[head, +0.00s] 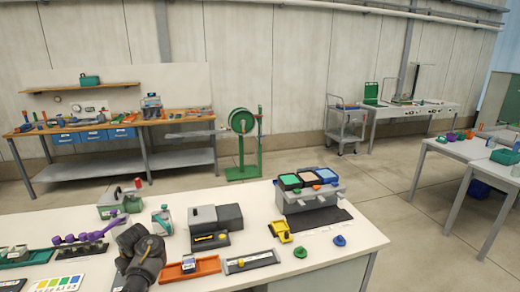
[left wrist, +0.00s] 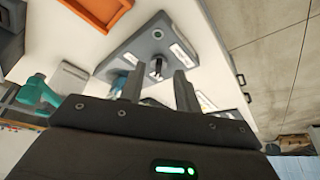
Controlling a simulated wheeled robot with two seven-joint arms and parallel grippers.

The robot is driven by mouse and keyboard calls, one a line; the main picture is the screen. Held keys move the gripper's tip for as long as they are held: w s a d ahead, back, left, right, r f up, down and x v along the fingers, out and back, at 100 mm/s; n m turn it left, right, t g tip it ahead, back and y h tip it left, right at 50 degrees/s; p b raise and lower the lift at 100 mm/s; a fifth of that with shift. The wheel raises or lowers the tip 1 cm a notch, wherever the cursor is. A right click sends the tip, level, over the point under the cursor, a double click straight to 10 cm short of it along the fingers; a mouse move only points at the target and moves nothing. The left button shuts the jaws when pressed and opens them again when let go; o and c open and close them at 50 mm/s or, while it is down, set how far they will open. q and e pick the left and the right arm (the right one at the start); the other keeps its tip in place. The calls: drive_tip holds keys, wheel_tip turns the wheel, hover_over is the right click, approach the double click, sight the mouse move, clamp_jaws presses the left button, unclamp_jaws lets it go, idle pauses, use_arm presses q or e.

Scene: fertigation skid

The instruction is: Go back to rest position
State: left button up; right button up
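My left arm (head: 142,258) rises from the bottom edge of the head view, over the front of the white table (head: 345,240). Its fingertips cannot be made out there. In the left wrist view my left gripper (left wrist: 159,73) has its two fingers apart, with nothing held between them. A grey plate (left wrist: 128,62) with a small dark knob and pale labels shows beyond the fingers, apart from them as far as I can tell. My right gripper is in neither view.
Near my left arm are an orange tray (head: 190,270), a grey labelled tray (head: 252,262), a purple manifold (head: 88,234) and a grey box (head: 203,219). A grey unit with coloured bins (head: 312,198) stands right. Other benches stand behind, beyond open floor (head: 425,220).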

use_arm(q)
drive_tip(key=s+d+f+m+t+h, duration=0.1)
drive_tip(key=s+d+f+m, duration=0.4)
drive_tip(key=s, duration=0.5)
drive_tip(key=s+d+f+m+h, duration=0.1)
drive_tip(key=s+d+f+m, duration=0.2)
drive_tip(key=s+d+f, duration=0.5)
drive_tip(key=s+d+r+m+h, duration=0.1)
drive_tip(key=s+d+r+m, duration=0.3)
drive_tip(key=s, duration=0.8)
drive_tip(key=s+d+r+m+h, duration=0.1)
drive_tip(key=s+d+r, duration=0.4)
drive_tip(key=s, duration=0.6)
wheel_tip(320, 180, down, 29)
drive_tip(key=s+a+g+b, duration=0.1)
drive_tip(key=s+b, duration=0.1)
drive_tip(key=s+a+f+g+b, duration=0.1)
drive_tip(key=s+a+f, duration=0.1)
drive_tip(key=s+f, duration=1.3)
drive_tip(key=shift+s+a+f+m+g+b, duration=0.3)
drive_tip(key=shift+a+f+b, duration=0.1)
drive_tip(key=shift+f, duration=0.15)
